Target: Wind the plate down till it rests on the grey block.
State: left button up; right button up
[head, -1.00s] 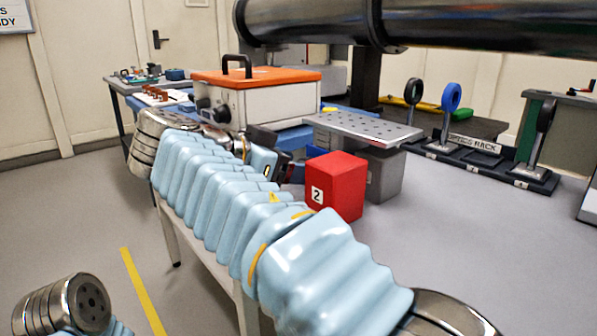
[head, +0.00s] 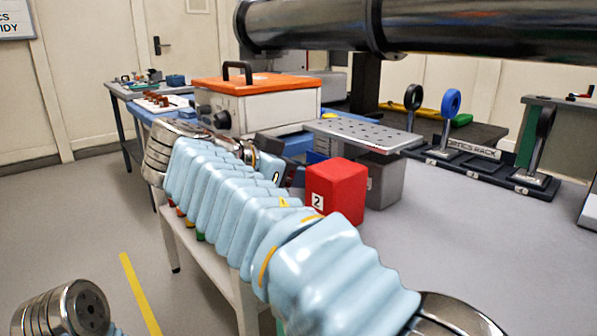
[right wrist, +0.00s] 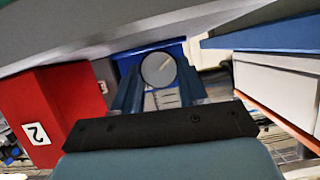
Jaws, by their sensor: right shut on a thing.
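The perforated metal plate (head: 365,132) lies level over the workbench in the head view. The grey block (head: 387,182) stands under its right part; whether they touch cannot be told. A blue jack part (head: 322,144) shows under the plate's left end. In the right wrist view, my right gripper (right wrist: 158,88) is shut on a round grey knob (right wrist: 159,69) with a pale pointer mark, in front of blue jack parts. The plate's underside (right wrist: 120,30) spans the top there. In the head view my right arm hides the knob. My left gripper is out of view.
A red block marked 2 (head: 337,188) stands beside the grey block; it also shows in the right wrist view (right wrist: 62,110). An orange-lidded case (head: 257,100) is behind. A dark pipe (head: 330,25) crosses above. The optics rack (head: 475,150) stands right. Open bench lies front right (head: 480,240).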

jog(key=shift+w+a+r+n+g+h+p, duration=0.15)
jog(key=shift+n+g+h+p, duration=0.5)
jog(key=shift+p, duration=0.95)
jog(key=n+p, duration=0.2)
jog(key=p, duration=0.1)
jog(key=shift+g, duration=0.35)
jog(key=shift+w+f+n+h+p, duration=0.1)
jog(key=shift+f+n+h+p, duration=0.15)
jog(key=shift+n+h+p, duration=0.3)
jog(key=shift+a, duration=0.1)
jog(key=o, duration=1.1)
jog(key=shift+c, duration=0.2)
